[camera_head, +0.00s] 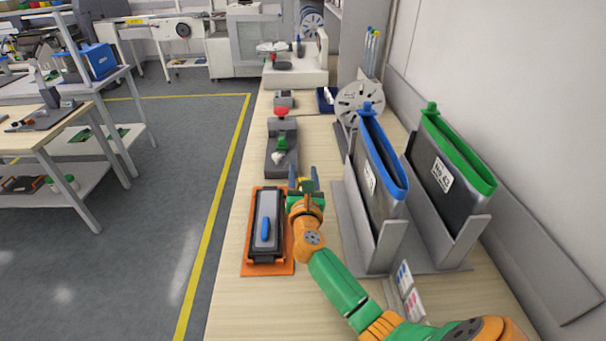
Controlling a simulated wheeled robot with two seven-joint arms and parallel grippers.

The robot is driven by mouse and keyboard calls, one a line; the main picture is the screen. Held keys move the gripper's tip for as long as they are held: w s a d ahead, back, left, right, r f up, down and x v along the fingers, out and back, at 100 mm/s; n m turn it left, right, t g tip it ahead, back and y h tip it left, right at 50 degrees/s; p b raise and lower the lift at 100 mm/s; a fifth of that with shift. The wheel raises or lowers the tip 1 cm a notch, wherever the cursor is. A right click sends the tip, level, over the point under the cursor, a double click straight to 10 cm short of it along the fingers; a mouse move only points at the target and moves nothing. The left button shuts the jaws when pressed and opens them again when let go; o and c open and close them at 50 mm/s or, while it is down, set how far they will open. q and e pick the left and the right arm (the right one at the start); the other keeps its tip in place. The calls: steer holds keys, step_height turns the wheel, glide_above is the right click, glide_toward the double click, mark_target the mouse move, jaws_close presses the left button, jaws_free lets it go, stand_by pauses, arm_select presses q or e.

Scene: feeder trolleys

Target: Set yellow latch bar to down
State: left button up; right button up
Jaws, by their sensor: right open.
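My right gripper (302,177) is above the wooden bench, right of the orange-based fixture. Its two dark blue fingers are apart and point away from me. A small yellow piece (309,186) shows at the base of the fingers. I cannot tell whether it is the yellow latch bar or part of the gripper, nor whether anything touches it. No other yellow bar is clear on the bench, and the gripper and wrist hide the bench behind them. My left gripper is not in view.
An orange plate (249,247) carries a black fixture with a blue handle (266,229). Beyond it stands a grey device (281,160) with a green lever and red knob. Right of my arm, grey holders (353,220) carry blue-edged (387,165) and green-edged (458,160) feeders. A reel (358,103) stands behind.

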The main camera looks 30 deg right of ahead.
jaws_close()
stand_by(1.3)
